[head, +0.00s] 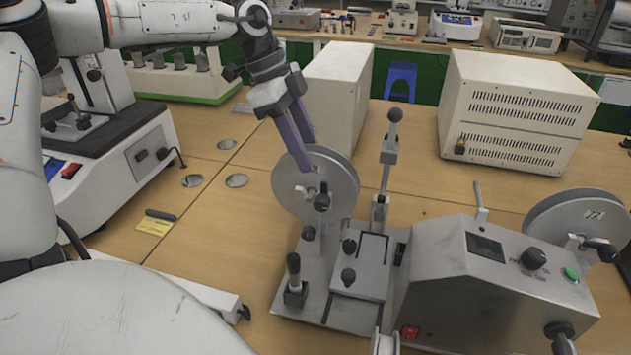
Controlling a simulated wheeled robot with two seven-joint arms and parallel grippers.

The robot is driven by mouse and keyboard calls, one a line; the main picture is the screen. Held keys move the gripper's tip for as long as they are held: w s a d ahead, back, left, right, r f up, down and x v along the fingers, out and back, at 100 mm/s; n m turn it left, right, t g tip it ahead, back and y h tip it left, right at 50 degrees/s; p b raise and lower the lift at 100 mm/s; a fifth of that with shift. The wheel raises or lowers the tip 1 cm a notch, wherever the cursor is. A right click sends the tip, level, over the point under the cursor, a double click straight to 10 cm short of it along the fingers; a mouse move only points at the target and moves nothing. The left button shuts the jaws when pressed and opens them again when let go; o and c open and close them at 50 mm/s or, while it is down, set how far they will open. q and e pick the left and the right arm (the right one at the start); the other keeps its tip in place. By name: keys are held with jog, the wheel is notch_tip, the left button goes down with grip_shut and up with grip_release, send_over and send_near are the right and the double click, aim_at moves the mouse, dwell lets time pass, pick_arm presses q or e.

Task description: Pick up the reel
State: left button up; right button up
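A grey disc-shaped reel (341,190) stands upright on the metal winding machine, at the centre of the head view. My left gripper (311,158) comes down on it from above. Its two purple-grey fingers are apart. One finger crosses the front face of the reel towards its hub, and the other goes down behind the upper rim. I see no clear sign of the fingers pressing on the reel. The tip of the rear finger is hidden by the reel. A second reel (565,228) is on the right side of the machine. My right gripper is not in view.
The machine's control box (495,285) and an upright lever (388,165) stand right of the reel. A beige cabinet (335,95) is close behind, and a larger vented box (515,110) is at back right. The wooden table (215,245) is mostly clear left of the reel.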

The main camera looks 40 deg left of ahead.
aim_at(315, 163)
pick_arm(q)
jog(key=x, duration=0.4)
jog(key=shift+w, duration=0.2)
jog(key=shift+r, duration=0.15)
grip_shut()
